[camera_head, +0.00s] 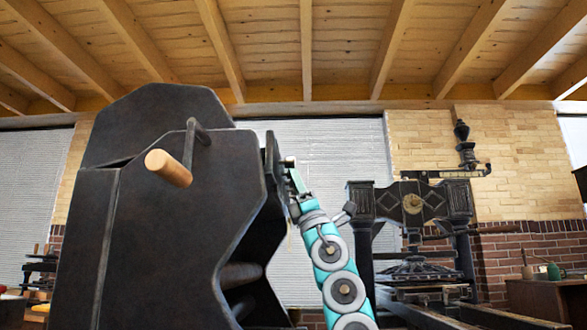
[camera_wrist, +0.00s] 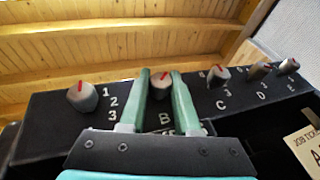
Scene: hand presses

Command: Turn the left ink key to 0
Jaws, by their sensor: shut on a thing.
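In the wrist view a row of grey knobs with red pointer marks runs along a dark panel (camera_wrist: 50,125). The leftmost knob (camera_wrist: 82,96) has 1, 2 and 3 to its right; its red mark points up, and no letter shows below it. My gripper (camera_wrist: 160,76) is shut on the second knob (camera_wrist: 160,88), above the letter B; that knob's red mark points up and right. Numbers around it are mostly hidden by the fingers. In the head view my gripper (camera_head: 294,178) reaches the right side of the large dark press (camera_head: 175,230); the knobs are not clear there.
Right of B stand further knobs marked C (camera_wrist: 217,76), D (camera_wrist: 260,71) and E (camera_wrist: 288,66). A paper ticket (camera_wrist: 304,146) is at the lower right. The press has a wooden handle (camera_head: 168,168) on its crank. Another ornate press (camera_head: 412,205) stands further back right.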

